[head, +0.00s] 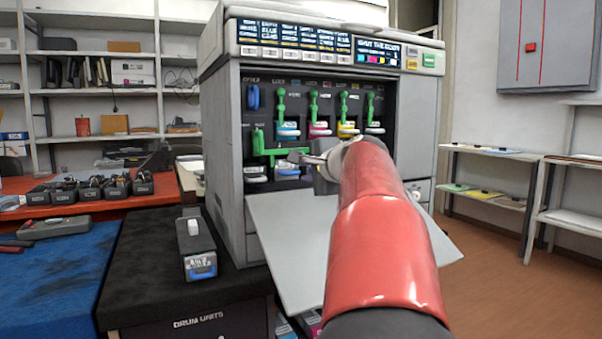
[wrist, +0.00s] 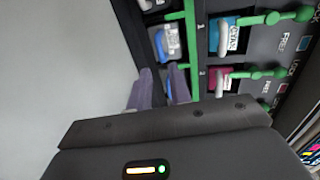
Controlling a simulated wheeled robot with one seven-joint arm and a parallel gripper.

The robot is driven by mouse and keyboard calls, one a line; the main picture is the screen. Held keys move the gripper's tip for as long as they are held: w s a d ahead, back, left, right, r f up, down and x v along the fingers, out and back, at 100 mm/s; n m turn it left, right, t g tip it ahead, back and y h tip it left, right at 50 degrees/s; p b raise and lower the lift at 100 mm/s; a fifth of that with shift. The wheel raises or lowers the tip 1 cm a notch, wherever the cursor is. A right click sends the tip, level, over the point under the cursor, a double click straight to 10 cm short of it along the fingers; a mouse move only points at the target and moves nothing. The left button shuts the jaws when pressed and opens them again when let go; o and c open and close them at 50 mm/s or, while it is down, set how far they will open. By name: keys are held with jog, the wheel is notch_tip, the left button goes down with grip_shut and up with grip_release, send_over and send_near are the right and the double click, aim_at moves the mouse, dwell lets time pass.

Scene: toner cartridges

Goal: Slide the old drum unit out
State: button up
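The grey printer (head: 222,140) stands open, with its front flap folded down. In its lower row, beneath the green bar (head: 268,152), sit pale-fronted drum units; one (head: 256,174) is at the left and one with blue (head: 288,172) is right of it. I cannot tell which is the old one. The blue-and-white unit also shows in the wrist view (wrist: 167,40). My gripper (head: 300,158) is in front of this row. In the wrist view its two fingers (wrist: 162,78) stand apart, with blue partly visible between them; I see no clear grip. My arm hides the row's right part.
A separate drum unit with a blue front (head: 198,250) stands on the black cart (head: 140,250) at left. The lowered flap (head: 290,225) lies below my arm. Green levers and coloured toner cartridges (head: 319,129) fill the upper row. Several dark units (head: 90,190) stand on the red bench.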

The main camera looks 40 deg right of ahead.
aim_at(293, 173)
jog(key=p+x, duration=0.2)
jog(key=x, duration=0.7)
jog(key=shift+w, duration=0.1)
jog(key=shift+f, duration=0.1)
grip_shut()
